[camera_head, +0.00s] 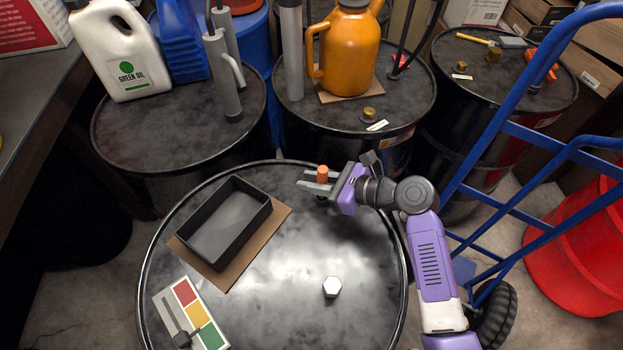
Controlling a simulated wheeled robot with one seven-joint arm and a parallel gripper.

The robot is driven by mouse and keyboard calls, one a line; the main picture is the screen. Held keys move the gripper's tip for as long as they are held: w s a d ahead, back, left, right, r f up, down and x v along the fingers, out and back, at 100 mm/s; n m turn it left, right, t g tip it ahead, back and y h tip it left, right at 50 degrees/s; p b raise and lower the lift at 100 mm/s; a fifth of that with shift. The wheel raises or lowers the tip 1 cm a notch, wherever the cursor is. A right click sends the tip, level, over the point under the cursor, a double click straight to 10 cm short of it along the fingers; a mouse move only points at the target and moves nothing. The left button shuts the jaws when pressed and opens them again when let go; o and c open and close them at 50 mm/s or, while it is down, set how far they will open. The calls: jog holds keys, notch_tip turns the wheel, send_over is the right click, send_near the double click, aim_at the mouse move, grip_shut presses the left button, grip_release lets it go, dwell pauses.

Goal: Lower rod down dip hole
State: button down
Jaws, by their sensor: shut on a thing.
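My gripper (313,180) is over the far part of the nearest black drum's top (310,235). Its two grey fingers point left and are shut on the rod, whose orange top end (322,173) stands up between them. The rod looks roughly upright. Its lower part is hidden by the fingers, with only a dark bit showing just below them. I cannot tell whether its lower end is inside a hole. The dip hole is not clearly seen.
On the same drum are a black open tray (212,257) on cardboard, a pale hexagonal cap (332,287) and a red-yellow-green card (186,296) with a dark tool on it. More loaded drums stand behind. A blue hand truck (500,165) is at the right.

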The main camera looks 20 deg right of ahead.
jog(key=shift+f, duration=0.6)
dwell(0.3)
jog(key=c, duration=1.2)
grip_release()
jog(key=shift+b+v, duration=0.3)
jog(key=shift+v, duration=3.6)
jog(key=shift+d, duration=0.1)
